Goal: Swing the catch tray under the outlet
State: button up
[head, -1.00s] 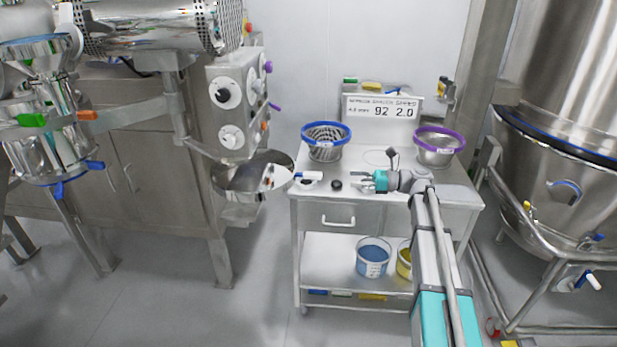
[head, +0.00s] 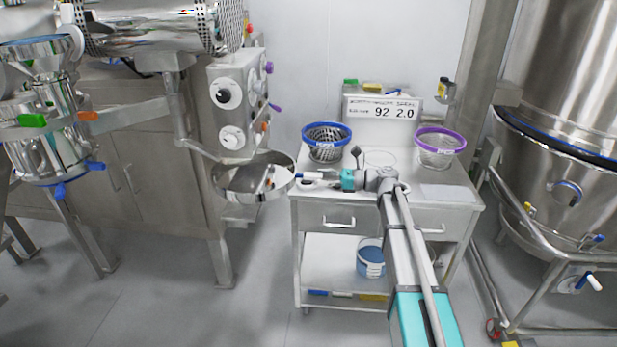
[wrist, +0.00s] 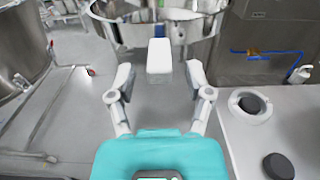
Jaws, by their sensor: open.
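The catch tray (head: 253,190) is a shallow round steel pan at the left of the bench in the head view. A short bar with a white grip (wrist: 159,56) reaches from it toward the bench. In the wrist view the pan's rim (wrist: 193,32) lies beyond the grip. My gripper (wrist: 158,80) is open, with one finger on each side of the grip's near end and visible gaps to it. In the head view my gripper (head: 332,179) points left at the grip. I cannot tell which part is the outlet; a steel mill (head: 50,150) stands at far left.
The bench (head: 450,194) carries a blue-rimmed sieve (head: 327,132), a purple-rimmed sieve (head: 440,140) and a display (head: 382,109). A dark puck (wrist: 278,166) lies beside my gripper. A control column (head: 236,105) stands behind the tray. A large steel vessel (head: 565,60) is at right.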

aim_at(305, 176)
jog(key=shift+a, duration=2)
grip_shut()
